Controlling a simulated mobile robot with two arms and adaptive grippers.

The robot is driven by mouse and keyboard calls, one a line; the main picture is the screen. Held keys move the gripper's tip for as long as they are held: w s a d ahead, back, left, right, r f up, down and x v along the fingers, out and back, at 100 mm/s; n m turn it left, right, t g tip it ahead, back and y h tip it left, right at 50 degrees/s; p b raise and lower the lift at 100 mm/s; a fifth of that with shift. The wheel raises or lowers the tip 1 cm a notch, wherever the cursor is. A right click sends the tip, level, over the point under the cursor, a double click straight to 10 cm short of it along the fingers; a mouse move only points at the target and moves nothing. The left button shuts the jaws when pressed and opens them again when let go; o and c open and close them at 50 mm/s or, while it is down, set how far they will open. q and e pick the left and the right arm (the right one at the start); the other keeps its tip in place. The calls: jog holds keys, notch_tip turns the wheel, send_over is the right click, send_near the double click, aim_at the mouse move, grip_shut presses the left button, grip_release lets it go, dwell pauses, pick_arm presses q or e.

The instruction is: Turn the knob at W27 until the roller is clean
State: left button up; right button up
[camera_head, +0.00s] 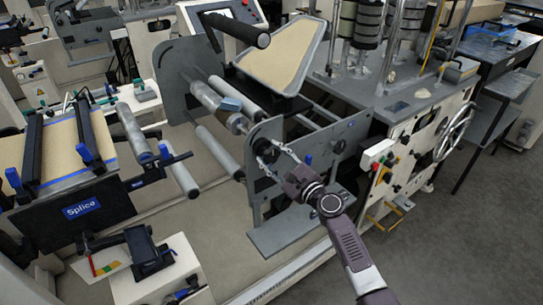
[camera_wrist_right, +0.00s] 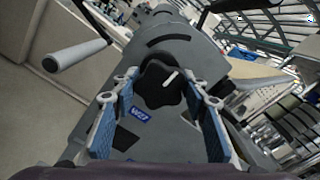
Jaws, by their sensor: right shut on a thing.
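The knob (camera_wrist_right: 158,86) is black and lobed, with a white pointer line, on a grey plate in the right wrist view. A small blue label (camera_wrist_right: 138,114) below it seems to read W27. My right gripper (camera_wrist_right: 163,82) has its fingers around the knob, one on each side, shut on it. In the head view the right gripper (camera_head: 272,157) reaches the side plate (camera_head: 270,132), and the knob is mostly hidden. My left gripper is not in view.
A grey roller (camera_head: 213,150) sticks out left of the plate. A splice table (camera_head: 85,212) stands at left. A machine cabinet with a handwheel (camera_head: 455,132) stands at right. The floor (camera_head: 450,245) at lower right is clear.

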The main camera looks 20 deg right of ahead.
jog(key=shift+c, duration=1.2)
jog(key=m+p, duration=0.2)
jog(key=m, duration=0.2)
jog(key=shift+r, duration=0.1)
jog(key=shift+m+p, duration=0.45)
jog(key=shift+m, duration=0.05)
jog(key=shift+m+p, duration=0.65)
jog(key=shift+m, duration=0.25)
jog(key=shift+m+p, duration=0.85)
jog(key=shift+m, duration=0.75)
jog(key=shift+m+p, duration=0.75)
jog(key=shift+m, duration=0.25)
jog(key=shift+m+p, duration=0.85)
jog(key=shift+m, duration=0.65)
